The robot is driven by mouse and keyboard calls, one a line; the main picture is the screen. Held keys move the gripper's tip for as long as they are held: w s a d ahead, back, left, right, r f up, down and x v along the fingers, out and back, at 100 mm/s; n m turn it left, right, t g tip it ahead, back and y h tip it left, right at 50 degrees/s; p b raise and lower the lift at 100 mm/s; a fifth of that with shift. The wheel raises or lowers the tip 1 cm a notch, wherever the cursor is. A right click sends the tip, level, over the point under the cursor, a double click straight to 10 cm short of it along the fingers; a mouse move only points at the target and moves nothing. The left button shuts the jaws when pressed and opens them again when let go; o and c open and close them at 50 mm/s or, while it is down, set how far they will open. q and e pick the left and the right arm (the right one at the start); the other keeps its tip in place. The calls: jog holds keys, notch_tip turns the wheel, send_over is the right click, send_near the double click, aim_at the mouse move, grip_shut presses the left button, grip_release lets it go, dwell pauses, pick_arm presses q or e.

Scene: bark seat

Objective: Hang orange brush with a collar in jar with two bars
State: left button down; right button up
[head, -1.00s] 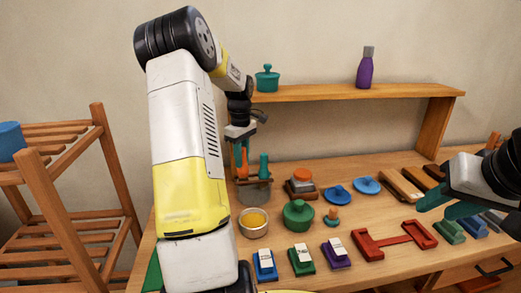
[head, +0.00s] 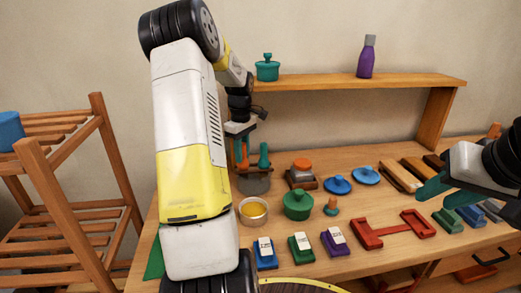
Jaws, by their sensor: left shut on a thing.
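The orange brush (head: 243,157) is upright in my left gripper (head: 241,140), whose teal fingers are shut on its upper part. The brush is at the left side of the grey jar (head: 254,184), at the back left of the bench. Its lower end and collar are not clear, and I cannot tell whether it rests on a bar. A teal-green brush (head: 264,155) stands upright at the jar's right. The two bars are too small to make out. My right gripper (head: 448,193) is at the right above the bench, its teal fingers apart and empty.
A bowl with yellow contents (head: 253,217) and a green lidded pot (head: 298,204) stand in front of the jar. An orange-topped block (head: 302,178) and blue lids (head: 338,185) lie to its right. A raised shelf (head: 350,84) runs behind. A wooden rack (head: 110,170) stands left.

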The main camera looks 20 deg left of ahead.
pick_arm(q)
jog(key=shift+f, duration=0.35)
jog(key=c, duration=0.8)
grip_release()
jog(key=shift+r, duration=3.5)
